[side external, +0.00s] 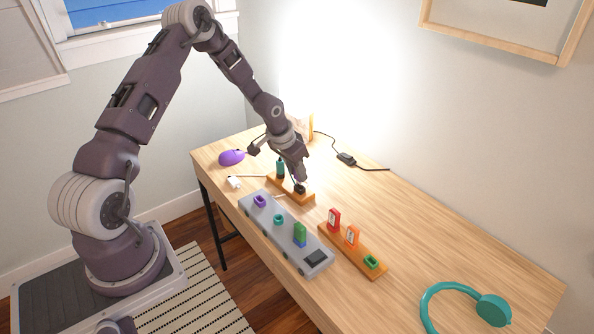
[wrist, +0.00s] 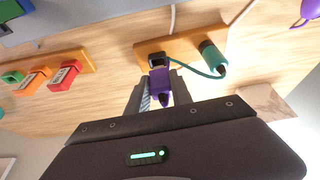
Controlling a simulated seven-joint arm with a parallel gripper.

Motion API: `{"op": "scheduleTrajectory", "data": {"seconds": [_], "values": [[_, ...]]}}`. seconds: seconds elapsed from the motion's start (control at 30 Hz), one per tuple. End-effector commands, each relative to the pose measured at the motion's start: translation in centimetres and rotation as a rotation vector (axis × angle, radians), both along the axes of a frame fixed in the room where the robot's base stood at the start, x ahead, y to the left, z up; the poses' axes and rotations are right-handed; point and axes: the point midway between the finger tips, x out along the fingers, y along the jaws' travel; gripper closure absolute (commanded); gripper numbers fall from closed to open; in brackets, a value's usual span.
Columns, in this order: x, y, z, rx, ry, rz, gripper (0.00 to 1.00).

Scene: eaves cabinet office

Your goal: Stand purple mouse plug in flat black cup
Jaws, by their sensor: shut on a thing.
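My gripper (wrist: 158,88) is shut on the purple mouse plug (wrist: 160,79), with a finger on either side of it. The black cup (wrist: 157,57) is on a wooden strip at the plug's far end in the wrist view; the plug overlaps its rim. I cannot tell whether the plug is inside the cup or just above it. In the side view my gripper (side external: 296,178) is low over the black cup (side external: 300,190) and hides the plug. The purple mouse (side external: 231,157) lies at the back left of the desk.
A teal plug (side external: 280,168) stands on the same wooden strip (wrist: 181,46), close to my gripper; a teal cord curves between them. A grey block (side external: 285,233) with cups and a green plug is in front. Another wooden strip (side external: 351,252) and teal headphones (side external: 493,309) are right.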

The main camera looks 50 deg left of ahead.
Motion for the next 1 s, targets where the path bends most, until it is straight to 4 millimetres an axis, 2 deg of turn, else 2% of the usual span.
{"op": "scheduleTrajectory", "data": {"seconds": [0.37, 1.0], "values": [[0.0, 0.0, -0.1, 0.0, 0.0, -0.001, 1.0], [0.0, 0.0, -1.7, -0.001, 0.0, 0.0, 1.0]]}}
